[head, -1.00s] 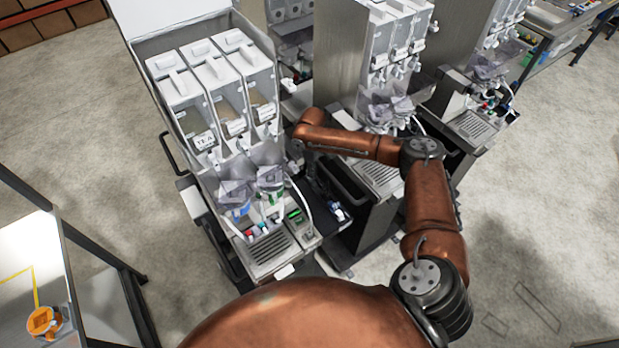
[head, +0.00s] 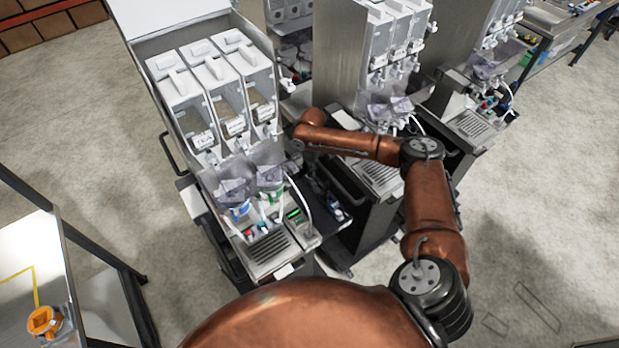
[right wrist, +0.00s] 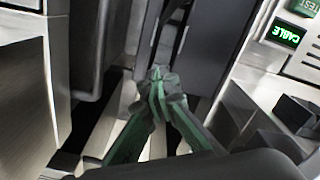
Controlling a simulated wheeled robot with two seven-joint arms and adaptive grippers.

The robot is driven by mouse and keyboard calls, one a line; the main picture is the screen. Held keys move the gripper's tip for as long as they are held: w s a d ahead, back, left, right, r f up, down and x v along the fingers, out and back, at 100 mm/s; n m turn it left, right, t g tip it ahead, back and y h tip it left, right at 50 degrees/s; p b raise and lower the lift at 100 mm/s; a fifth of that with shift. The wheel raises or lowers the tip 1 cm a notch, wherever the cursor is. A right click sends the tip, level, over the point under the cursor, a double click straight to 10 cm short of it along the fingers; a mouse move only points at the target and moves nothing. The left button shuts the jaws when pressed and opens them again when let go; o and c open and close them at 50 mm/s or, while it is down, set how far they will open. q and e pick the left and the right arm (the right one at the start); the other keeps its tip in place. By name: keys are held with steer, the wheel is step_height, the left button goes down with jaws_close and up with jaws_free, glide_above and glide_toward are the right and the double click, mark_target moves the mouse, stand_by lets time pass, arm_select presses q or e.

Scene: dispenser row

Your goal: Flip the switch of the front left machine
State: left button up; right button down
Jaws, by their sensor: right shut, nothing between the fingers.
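The front left machine (head: 205,130) is a white and grey dispenser with three clear-fronted hoppers, at the left of the head view. Its lower front has coloured knobs, a drip grille (head: 268,250) and a small green-lit display (head: 293,213). A lit display with green letters (right wrist: 286,33) shows at the top right of the right wrist view. My right gripper (right wrist: 158,78) is shut and empty, with green-grey fingers, in the gap beside the machine. I cannot make out the switch. My left gripper is not in view.
A second dispenser (head: 345,75) stands close on the right, leaving a narrow gap around my right gripper. More machines stand behind. A table (head: 30,250) with an orange item (head: 44,322) is at the lower left. The floor at right is clear.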

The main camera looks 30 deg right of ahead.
mark_target(311, 179)
steer(key=shift+f, duration=0.2)
steer(key=shift+s+f+b, duration=0.1)
steer(key=shift+f+b, duration=0.2)
steer(key=shift+f, duration=0.65)
stand_by(0.6)
steer(key=shift+r+p, duration=0.7)
steer(key=shift+p, duration=0.2)
step_height(311, 179, up, 6)
steer(key=p, duration=0.6)
steer(key=shift+f, duration=0.25)
